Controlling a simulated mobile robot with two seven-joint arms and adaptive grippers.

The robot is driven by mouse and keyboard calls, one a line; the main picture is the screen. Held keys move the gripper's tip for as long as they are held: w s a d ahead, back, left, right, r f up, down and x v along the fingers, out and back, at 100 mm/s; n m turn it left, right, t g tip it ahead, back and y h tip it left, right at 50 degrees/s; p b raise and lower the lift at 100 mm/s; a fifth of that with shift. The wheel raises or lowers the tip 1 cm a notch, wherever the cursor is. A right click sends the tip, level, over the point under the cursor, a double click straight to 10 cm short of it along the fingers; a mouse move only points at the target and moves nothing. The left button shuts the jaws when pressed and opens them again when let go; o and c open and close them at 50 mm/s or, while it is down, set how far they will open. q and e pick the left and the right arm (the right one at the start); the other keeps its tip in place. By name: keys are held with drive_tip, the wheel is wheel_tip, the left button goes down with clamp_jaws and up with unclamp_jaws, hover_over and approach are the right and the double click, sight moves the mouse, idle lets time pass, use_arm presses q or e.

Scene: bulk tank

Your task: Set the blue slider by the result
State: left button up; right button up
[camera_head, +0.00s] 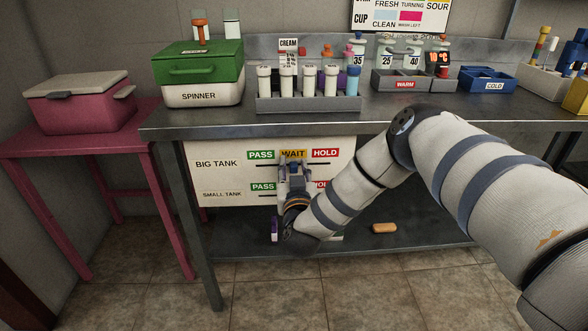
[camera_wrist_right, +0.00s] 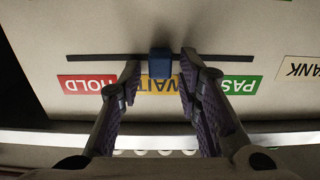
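The blue slider (camera_wrist_right: 160,63) sits on the dark horizontal track (camera_wrist_right: 222,57) of the big tank row, in line with the WAIT label (camera_wrist_right: 161,87). The right wrist view is upside down, with HOLD (camera_wrist_right: 88,84) left and PASS (camera_wrist_right: 236,85) right. My right gripper (camera_wrist_right: 159,72) is open, one finger on each side of the slider, with small gaps visible. In the head view, my right gripper (camera_head: 293,168) is in front of the white board (camera_head: 222,176) and hides the slider. The board also has a SMALL TANK row. My left gripper is out of view.
The bench (camera_head: 400,112) overhangs the board. On it stand a tube rack (camera_head: 300,103), a green-lidded spinner (camera_head: 200,72), a WARM tray (camera_head: 405,84) and a blue COLD tray (camera_head: 487,83). An orange block (camera_head: 384,228) and a purple item (camera_head: 274,230) are on the lower shelf.

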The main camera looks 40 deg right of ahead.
sight(259, 162)
clamp_jaws()
drive_tip(key=shift+a, duration=0.1)
